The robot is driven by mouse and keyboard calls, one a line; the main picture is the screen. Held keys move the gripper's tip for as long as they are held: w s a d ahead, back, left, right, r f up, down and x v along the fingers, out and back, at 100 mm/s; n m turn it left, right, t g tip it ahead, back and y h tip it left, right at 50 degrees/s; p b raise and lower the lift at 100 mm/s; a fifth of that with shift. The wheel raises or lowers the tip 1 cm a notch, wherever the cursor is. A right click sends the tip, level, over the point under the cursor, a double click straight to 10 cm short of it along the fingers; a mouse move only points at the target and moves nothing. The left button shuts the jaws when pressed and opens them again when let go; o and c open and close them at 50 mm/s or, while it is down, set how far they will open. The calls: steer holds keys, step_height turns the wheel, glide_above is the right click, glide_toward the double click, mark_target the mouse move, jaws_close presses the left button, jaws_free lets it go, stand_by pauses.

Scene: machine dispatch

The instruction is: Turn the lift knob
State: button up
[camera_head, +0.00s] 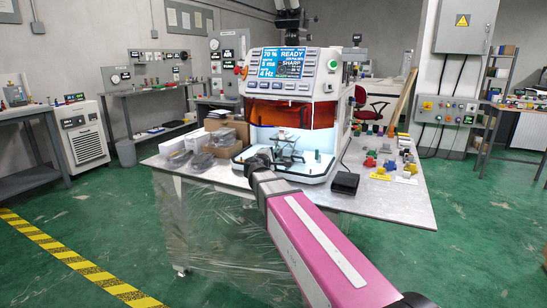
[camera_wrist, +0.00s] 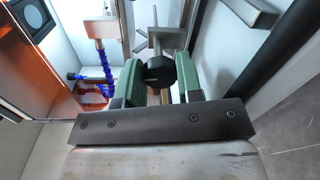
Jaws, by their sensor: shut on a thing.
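The lift knob (camera_wrist: 160,70) is a round black knob in the wrist view, on a metal shaft in front of a small lift stand. My gripper (camera_wrist: 160,82) has its two green-padded fingers on either side of the knob and is shut on it. In the head view the lift stand (camera_head: 285,147) stands inside the white machine (camera_head: 292,95) with the orange window. My pink arm reaches toward the machine's open front there, and the knob is hidden behind my arm's end.
A blue segmented hose (camera_wrist: 105,75) stands left of my fingers inside the machine. A black pedal box (camera_head: 344,182) and several coloured parts (camera_head: 388,165) lie on the table to the right. Cardboard boxes (camera_head: 225,132) and white boxes (camera_head: 180,147) stand left of the machine.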

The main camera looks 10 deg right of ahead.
steer(key=shift+m, duration=0.5)
steer(key=o, duration=0.9)
steer(key=shift+s, duration=0.1)
steer(key=v, duration=1)
steer(key=shift+s+a+r, duration=0.1)
steer(key=shift+s+a, duration=0.1)
steer(key=shift+s, duration=0.05)
